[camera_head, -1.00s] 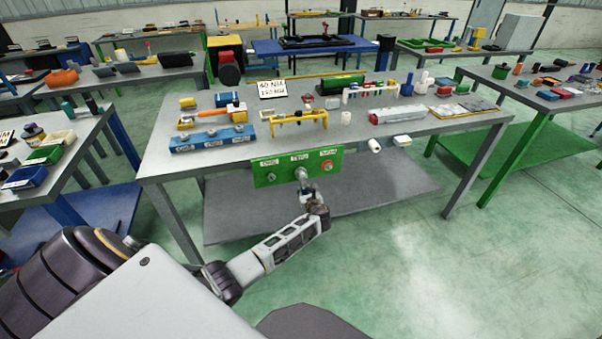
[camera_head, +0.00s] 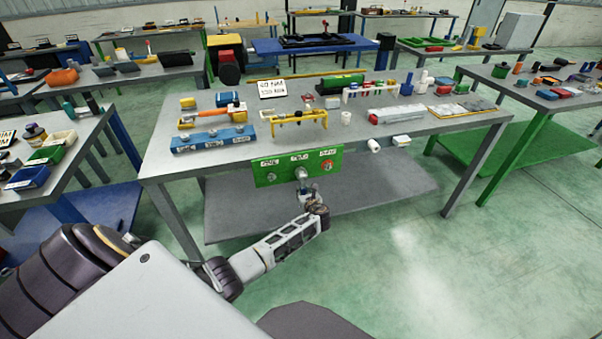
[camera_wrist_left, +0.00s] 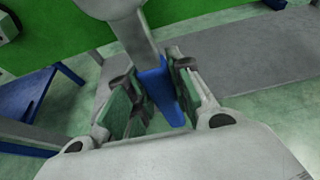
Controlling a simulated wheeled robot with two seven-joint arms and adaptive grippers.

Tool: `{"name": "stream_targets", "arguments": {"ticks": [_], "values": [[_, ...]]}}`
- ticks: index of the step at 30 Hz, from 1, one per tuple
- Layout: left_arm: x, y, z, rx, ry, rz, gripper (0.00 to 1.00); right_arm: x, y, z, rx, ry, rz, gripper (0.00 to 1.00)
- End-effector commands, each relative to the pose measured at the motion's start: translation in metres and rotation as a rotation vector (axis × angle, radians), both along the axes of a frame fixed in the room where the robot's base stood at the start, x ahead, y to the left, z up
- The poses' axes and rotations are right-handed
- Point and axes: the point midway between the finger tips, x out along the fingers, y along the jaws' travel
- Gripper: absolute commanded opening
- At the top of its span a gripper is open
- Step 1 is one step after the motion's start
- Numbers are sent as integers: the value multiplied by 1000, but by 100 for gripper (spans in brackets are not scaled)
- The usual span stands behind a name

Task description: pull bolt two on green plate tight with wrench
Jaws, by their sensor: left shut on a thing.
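The green plate (camera_head: 270,175) hangs at the front edge of the grey workbench, with three white labels along its top. My left gripper (camera_head: 311,195) is just below and in front of the plate's middle. It is shut on the wrench, whose grey head (camera_head: 301,173) lies at the middle position under the second label and hides the bolt there. In the left wrist view, the gripper (camera_wrist_left: 154,78) has its pads on both sides of the wrench's blue handle (camera_wrist_left: 162,88). The wrench's grey shaft (camera_wrist_left: 133,36) runs up to the plate. A round red-rimmed fitting (camera_head: 327,166) shows at the right position. My right gripper is not in view.
The workbench (camera_head: 365,150) carries a blue block (camera_head: 212,139), a yellow rack (camera_head: 298,117) and a small sign (camera_head: 272,89). A grey lower shelf (camera_head: 385,188) lies behind the plate. The green floor (camera_head: 430,270) at the right front is clear.

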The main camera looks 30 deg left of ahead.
Motion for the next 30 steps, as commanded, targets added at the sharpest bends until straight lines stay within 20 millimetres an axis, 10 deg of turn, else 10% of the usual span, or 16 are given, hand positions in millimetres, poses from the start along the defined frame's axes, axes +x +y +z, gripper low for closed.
{"name": "stream_targets", "arguments": {"ticks": [30], "values": [[-6, 6, 1, 68, 75, -1, 0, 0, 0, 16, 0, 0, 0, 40]]}}
